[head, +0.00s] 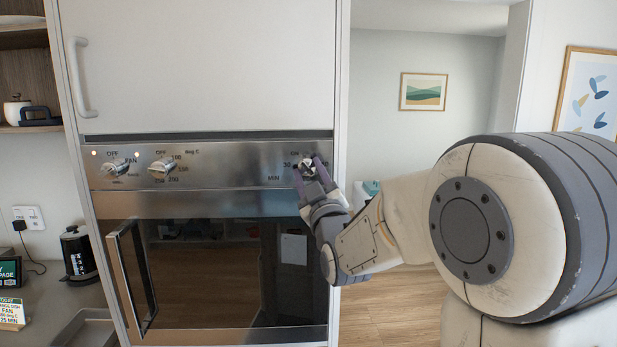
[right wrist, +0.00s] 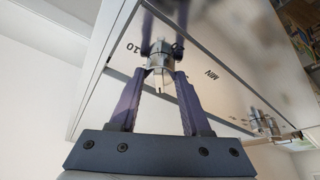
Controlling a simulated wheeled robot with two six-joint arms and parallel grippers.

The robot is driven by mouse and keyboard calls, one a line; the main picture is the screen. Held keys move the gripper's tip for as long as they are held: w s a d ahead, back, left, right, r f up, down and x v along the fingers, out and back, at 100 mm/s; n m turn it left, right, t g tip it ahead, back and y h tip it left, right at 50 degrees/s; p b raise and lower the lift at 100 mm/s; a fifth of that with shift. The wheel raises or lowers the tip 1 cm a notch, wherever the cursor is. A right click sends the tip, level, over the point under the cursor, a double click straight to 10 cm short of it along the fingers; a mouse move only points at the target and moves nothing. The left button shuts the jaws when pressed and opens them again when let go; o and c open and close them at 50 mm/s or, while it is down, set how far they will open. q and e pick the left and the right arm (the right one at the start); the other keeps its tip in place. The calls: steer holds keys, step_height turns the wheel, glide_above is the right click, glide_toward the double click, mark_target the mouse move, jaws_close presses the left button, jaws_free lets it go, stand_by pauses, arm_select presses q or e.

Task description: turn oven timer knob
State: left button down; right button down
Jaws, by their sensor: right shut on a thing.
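The oven (head: 215,262) is built into a tall white cabinet, with a steel control panel (head: 225,165) above its dark glass door. The timer knob is at the panel's right end, by the markings MIN and 30. My right gripper (head: 309,168) is at this knob, its purple fingers on either side and shut on it. The fingers hide much of the knob in the head view. In the right wrist view the metal timer knob (right wrist: 160,65) sits between the fingertips. My left gripper is not in view.
A fan knob (head: 114,168) and a temperature knob (head: 161,166) are on the panel's left. The oven door has a vertical handle (head: 126,280) at its left. A counter with a black kettle-like pot (head: 78,254) and a small sign (head: 11,312) stands left of the oven.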

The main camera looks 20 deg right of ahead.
stand_by(0.3)
steer(key=shift+c, duration=1.8)
jaws_free()
steer(key=shift+s+f, duration=0.2)
steer(key=shift+s, duration=0.1)
steer(key=b+v, duration=0.4)
steer(key=v, duration=0.5)
steer(key=shift+s+b, duration=0.4)
